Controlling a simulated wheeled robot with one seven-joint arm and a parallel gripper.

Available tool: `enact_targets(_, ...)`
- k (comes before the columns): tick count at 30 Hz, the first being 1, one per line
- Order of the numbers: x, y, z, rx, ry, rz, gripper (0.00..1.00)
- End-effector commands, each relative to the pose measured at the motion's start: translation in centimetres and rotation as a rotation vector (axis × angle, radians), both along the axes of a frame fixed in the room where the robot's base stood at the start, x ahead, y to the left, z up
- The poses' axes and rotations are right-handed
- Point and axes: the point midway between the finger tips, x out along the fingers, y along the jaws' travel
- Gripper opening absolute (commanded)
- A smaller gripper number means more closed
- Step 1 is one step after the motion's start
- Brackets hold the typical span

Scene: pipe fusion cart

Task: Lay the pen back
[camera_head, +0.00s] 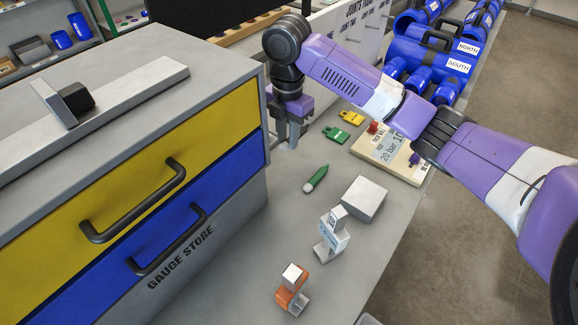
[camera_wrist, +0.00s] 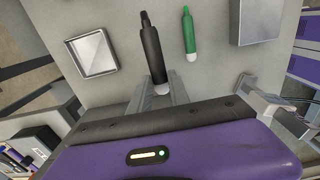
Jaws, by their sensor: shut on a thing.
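My gripper (camera_head: 290,138) is low over the grey worktop beside the cabinet's right side. In the wrist view its fingers (camera_wrist: 160,92) are shut on a black pen (camera_wrist: 151,45) with a pale end. The pen points away from the fingers; whether it touches the worktop I cannot tell. In the head view the pen is hidden. A green pen (camera_head: 316,179) with a pale end lies on the worktop nearer the camera; it also shows right of the black pen in the wrist view (camera_wrist: 189,30). A shallow square tray (camera_wrist: 85,75) is left of the black pen in the wrist view.
The gauge store cabinet (camera_head: 215,155) stands close on the left. A grey box (camera_head: 364,199), a white upright piece (camera_head: 332,238) and an orange piece (camera_head: 290,290) stand nearer. Green (camera_head: 336,134) and yellow (camera_head: 351,117) tags and a cream board (camera_head: 400,165) lie right of the gripper.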

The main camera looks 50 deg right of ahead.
Motion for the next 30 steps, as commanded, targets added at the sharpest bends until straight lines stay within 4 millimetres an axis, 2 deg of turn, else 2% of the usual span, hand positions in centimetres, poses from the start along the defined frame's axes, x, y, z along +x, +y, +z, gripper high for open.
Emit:
enact_targets(3,-0.1,-0.1,-2.7,0.001,0.003,-0.004,0.00)
enact_targets(9,-0.1,0.0,-6.6,0.001,0.002,-0.002,0.00)
enact_targets(17,0.0,-0.1,-8.5,-0.001,0.001,-0.002,0.00)
enact_targets(25,-0.1,0.0,-11.6,0.001,0.002,-0.002,0.00)
enact_targets(30,-0.1,-0.1,-11.9,-0.001,0.000,0.000,0.00)
